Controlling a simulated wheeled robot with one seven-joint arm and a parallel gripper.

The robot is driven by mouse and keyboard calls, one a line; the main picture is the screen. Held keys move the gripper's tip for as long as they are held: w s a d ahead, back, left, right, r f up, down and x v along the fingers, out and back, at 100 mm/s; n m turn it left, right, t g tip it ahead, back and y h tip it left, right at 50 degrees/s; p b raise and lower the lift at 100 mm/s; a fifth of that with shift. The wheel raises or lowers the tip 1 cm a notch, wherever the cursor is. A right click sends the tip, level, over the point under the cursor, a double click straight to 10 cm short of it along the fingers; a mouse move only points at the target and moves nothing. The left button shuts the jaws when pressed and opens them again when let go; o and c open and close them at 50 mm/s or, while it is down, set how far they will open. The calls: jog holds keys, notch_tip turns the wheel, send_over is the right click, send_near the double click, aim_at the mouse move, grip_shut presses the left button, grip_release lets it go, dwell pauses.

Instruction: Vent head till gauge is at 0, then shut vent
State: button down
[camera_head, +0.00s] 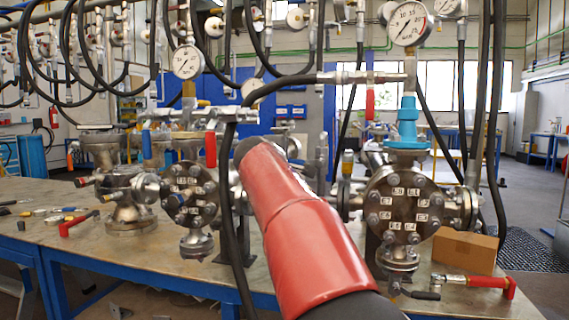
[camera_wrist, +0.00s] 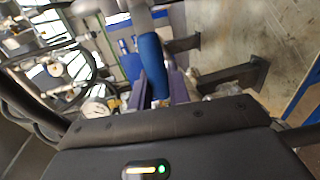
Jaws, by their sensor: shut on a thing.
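In the wrist view my gripper (camera_wrist: 160,90) is shut on a blue-sleeved valve handle (camera_wrist: 151,62), which runs up from between the fingers. In the head view my red arm hides the gripper and this handle. A flanged vessel head with numbered tags (camera_head: 405,205) stands right of my arm, with a blue fitting (camera_head: 407,122) and a large round gauge (camera_head: 410,22) above it. A second flanged head (camera_head: 190,195) stands left, with a smaller gauge (camera_head: 187,62) above. I cannot read either needle surely. A gauge (camera_wrist: 95,108) also shows in the wrist view.
Black hoses (camera_head: 230,190) hang close around my arm. A cardboard box (camera_head: 464,252) and a red-handled tool (camera_head: 488,282) lie on the bench (camera_head: 130,255) at right. Loose small tools and another red handle (camera_head: 78,222) lie at left.

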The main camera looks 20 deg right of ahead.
jog(key=shift+f, duration=0.15)
jog(key=c, duration=1.4)
grip_release()
jog(key=shift+a, duration=0.1)
jog(key=shift+o, duration=0.2)
jog(key=b+v, duration=0.2)
jog(key=v, duration=0.5)
jog(key=shift+s+a, duration=0.2)
jog(key=shift+s, duration=0.05)
